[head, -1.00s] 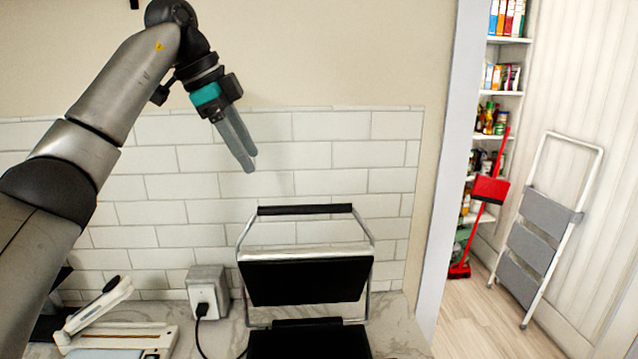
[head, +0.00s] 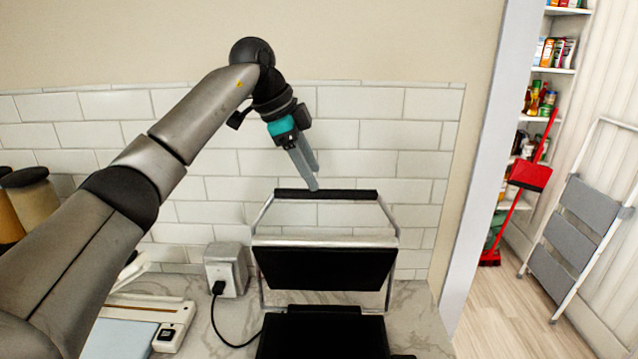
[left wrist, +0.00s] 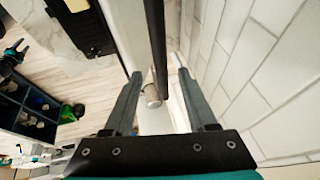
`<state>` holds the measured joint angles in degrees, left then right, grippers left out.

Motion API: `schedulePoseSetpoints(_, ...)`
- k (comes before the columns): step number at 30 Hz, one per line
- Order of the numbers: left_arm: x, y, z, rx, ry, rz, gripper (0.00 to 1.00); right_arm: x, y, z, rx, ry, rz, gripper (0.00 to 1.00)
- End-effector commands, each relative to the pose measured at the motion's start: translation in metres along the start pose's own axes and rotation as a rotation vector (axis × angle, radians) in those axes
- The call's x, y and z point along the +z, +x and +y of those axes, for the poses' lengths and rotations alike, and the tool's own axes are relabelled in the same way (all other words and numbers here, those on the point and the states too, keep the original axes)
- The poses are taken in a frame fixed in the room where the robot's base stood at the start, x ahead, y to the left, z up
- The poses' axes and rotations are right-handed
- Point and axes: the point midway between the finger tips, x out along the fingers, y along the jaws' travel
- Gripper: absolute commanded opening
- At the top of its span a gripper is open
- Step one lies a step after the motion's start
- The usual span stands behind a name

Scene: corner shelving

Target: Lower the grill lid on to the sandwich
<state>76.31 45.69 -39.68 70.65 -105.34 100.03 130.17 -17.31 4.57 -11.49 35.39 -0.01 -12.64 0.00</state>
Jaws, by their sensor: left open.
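The grill stands on the counter with its lid (head: 325,268) raised above the black lower plate (head: 322,338). A black handle bar (head: 340,195) runs across the top of the lid's metal side arms. My left gripper (head: 313,184) is open and empty, pointing down at the handle close to its middle. In the left wrist view the handle (left wrist: 156,40) appears between the open fingers of my left gripper (left wrist: 157,75), not gripped. A dark and teal part that looks like my right gripper (left wrist: 14,55) is small at that view's left edge.
A tiled wall (head: 230,165) rises close behind the grill. A socket box (head: 226,268) with a black cable stands left of it, and a white device (head: 150,312) lies further left. Jars (head: 30,195) stand at the far left. A doorway opens on the right.

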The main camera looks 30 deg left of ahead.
Motion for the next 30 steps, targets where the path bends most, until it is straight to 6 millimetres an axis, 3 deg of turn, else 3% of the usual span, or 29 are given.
schedulePoseSetpoints(3, 0.0, 0.021, 0.001, 0.002, 0.0, -0.002, 0.57, -0.004, -0.003, 0.0, 0.0, 0.0, 0.006, 0.5)
schedulePoseSetpoints(9, 0.0, 0.04, 0.0, 0.0, 0.001, -0.001, 0.57, -0.004, -0.006, 0.0, 0.0, 0.0, 0.007, 0.5)
schedulePoseSetpoints(20, 0.0, 0.044, 0.0, -0.001, 0.001, -0.001, 0.56, -0.005, -0.006, 0.0, 0.0, 0.001, 0.007, 0.5)
schedulePoseSetpoints(30, 0.0, 0.043, 0.0, -0.001, 0.0, -0.001, 0.18, -0.004, -0.006, 0.0, 0.0, 0.001, 0.007, 0.5)
